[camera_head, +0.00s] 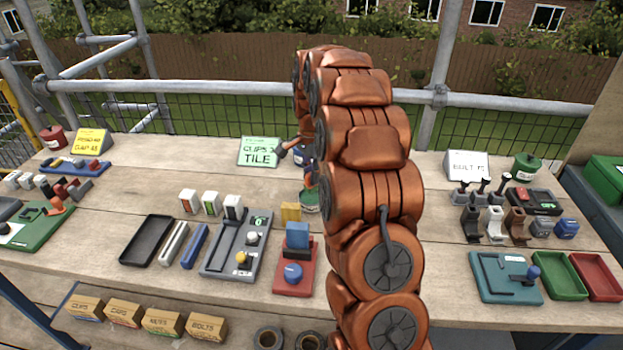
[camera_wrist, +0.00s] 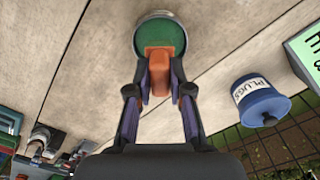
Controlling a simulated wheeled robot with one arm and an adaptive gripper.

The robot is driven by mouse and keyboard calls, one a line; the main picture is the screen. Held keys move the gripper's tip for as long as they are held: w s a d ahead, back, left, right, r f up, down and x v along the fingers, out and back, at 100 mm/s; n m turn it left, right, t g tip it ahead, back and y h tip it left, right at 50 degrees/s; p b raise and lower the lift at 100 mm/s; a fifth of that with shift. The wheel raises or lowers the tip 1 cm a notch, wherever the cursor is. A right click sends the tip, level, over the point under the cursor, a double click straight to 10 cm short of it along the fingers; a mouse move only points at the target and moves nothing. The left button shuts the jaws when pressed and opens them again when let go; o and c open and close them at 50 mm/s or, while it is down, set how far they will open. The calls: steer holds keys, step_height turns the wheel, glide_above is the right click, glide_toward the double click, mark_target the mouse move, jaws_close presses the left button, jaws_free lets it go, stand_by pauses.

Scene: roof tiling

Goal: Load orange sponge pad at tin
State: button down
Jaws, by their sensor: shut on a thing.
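My gripper (camera_wrist: 160,88) is shut on the orange sponge pad (camera_wrist: 158,62), which sits between its two fingertips in the wrist view. The far end of the pad overlaps the green inside of a round, metal-rimmed tin (camera_wrist: 160,16). I cannot tell if the pad touches the green surface or hovers just above it. In the head view the green tin (camera_head: 310,206) shows at the left edge of my copper-coloured arm, which hides most of the gripper and pad.
A blue tub labelled PLUGS (camera_wrist: 262,101) stands right of the gripper in the wrist view. Green and red trays (camera_head: 562,289) sit at the right.

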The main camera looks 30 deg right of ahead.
steer(key=shift+r, duration=1.95)
steer(key=shift+s, duration=0.1)
